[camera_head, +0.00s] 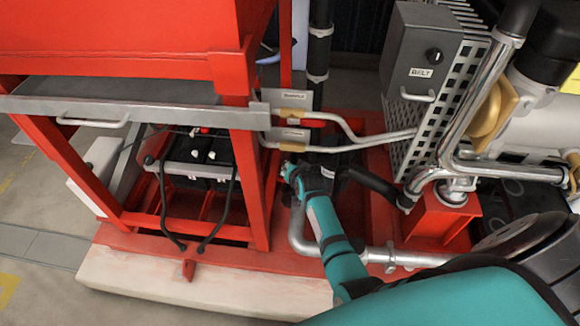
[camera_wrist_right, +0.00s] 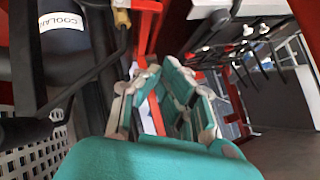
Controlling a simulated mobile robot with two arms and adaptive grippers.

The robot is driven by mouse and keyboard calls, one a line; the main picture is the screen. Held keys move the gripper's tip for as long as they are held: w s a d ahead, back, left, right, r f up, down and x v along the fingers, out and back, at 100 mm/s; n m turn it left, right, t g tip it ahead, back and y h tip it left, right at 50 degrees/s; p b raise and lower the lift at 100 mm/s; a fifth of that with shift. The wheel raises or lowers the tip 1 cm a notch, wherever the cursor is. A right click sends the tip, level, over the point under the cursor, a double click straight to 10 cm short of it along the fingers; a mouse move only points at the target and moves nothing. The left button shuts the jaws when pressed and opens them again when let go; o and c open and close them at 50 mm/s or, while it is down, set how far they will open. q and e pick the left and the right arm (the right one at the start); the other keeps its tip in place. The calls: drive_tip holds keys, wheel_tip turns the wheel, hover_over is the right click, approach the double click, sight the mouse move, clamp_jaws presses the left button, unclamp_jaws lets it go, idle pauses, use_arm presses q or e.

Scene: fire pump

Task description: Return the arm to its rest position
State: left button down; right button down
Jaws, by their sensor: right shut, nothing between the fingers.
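My right arm, teal and black, reaches in from the bottom right of the head view. Its gripper (camera_head: 288,170) is at the middle, just right of the red frame's upright and below the thin silver pipes. It looks small and partly lost against the clutter there. In the right wrist view the gripper (camera_wrist_right: 163,75) fills the middle, with teal and pale grey fingers and nothing held between them. It is shut and empty. Red metal shows behind the fingers. My left gripper is not in view.
A red frame (camera_head: 245,175) with batteries (camera_head: 197,160) stands left of the gripper. A grey box (camera_head: 418,50) labelled BELT is at the upper right. A silver pipe (camera_head: 400,258) runs beside my forearm. In the wrist view a dark part bears a COOLANT-like label (camera_wrist_right: 61,21). Floor is free at left.

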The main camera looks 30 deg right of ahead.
drive_tip(key=shift+v, duration=0.8)
drive_tip(key=shift+a, duration=0.1)
drive_tip(key=s+a+f+n+g+y, duration=0.1)
drive_tip(key=s+a+f+n+g, duration=0.15)
drive_tip(key=s+f, duration=0.95)
drive_tip(key=s+a+f+n+g+y, duration=0.15)
drive_tip(key=s+a+f+n, duration=0.25)
drive_tip(key=s+f, duration=0.8)
drive_tip(key=s+f+n+g, duration=0.2)
drive_tip(key=s+f, duration=0.2)
drive_tip(key=s, duration=1)
drive_tip(key=s+d+f+n+g, duration=0.1)
drive_tip(key=s+f+n+g, duration=0.2)
drive_tip(key=s, duration=1.1)
wheel_tip(320, 180, down, 2)
drive_tip(key=shift+d+f+h, duration=0.1)
drive_tip(key=shift+d+h, duration=0.1)
drive_tip(key=shift+h, duration=0.25)
